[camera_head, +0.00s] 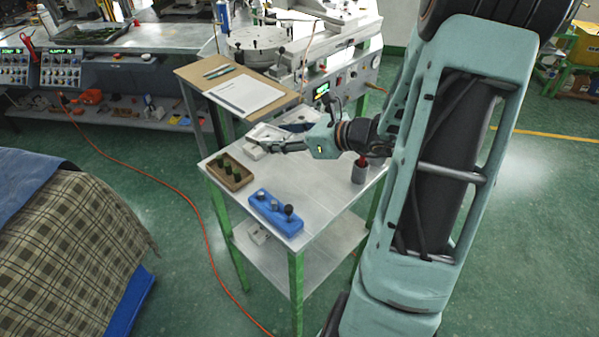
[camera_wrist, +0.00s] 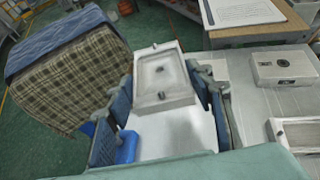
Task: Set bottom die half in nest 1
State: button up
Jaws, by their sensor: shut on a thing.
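My gripper (camera_head: 272,146) is above the small metal table, on the side by the wooden board. In the wrist view its blue-grey fingers (camera_wrist: 163,108) are shut on a pale grey die half (camera_wrist: 157,82). This die half is a rectangular block with a shallow recess, a small central mark and a short pin near each end. It sits between the fingers and reaches past their tips. Another pale block with a round dark hole (camera_wrist: 285,67) lies on the table to the right. A recessed pale part (camera_wrist: 299,132) is partly cut off below it. I cannot tell which spot is nest 1.
The table (camera_head: 310,197) also holds a brown box with dark green pieces (camera_head: 230,172), a blue block with knobs (camera_head: 276,213) and a grey cup (camera_head: 359,173). A wooden board with paper (camera_head: 245,95) adjoins it. A machine with a round plate (camera_head: 258,47) stands behind.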

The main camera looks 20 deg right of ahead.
jog(key=m+t+h+b, duration=0.1)
jog(key=m+h+b, duration=0.1)
jog(key=b, duration=0.2)
send_over(301, 170)
jog(key=a, duration=0.2)
jog(key=f, duration=0.2)
jog(key=d+b, duration=0.1)
jog(key=d, duration=0.1)
jog(key=shift+m+t+h, duration=0.3)
notch_tip(301, 170, down, 10)
jog(key=shift+r+b, duration=0.25)
jog(key=shift+b, duration=0.5)
jog(key=shift+f, duration=0.1)
jog(key=shift+f+b, duration=0.2)
jog(key=shift+b, duration=0.1)
jog(key=o, duration=1.4)
jog(key=shift+r, duration=0.1)
jog(key=shift+c, duration=0.2)
jog(key=shift+r, duration=0.15)
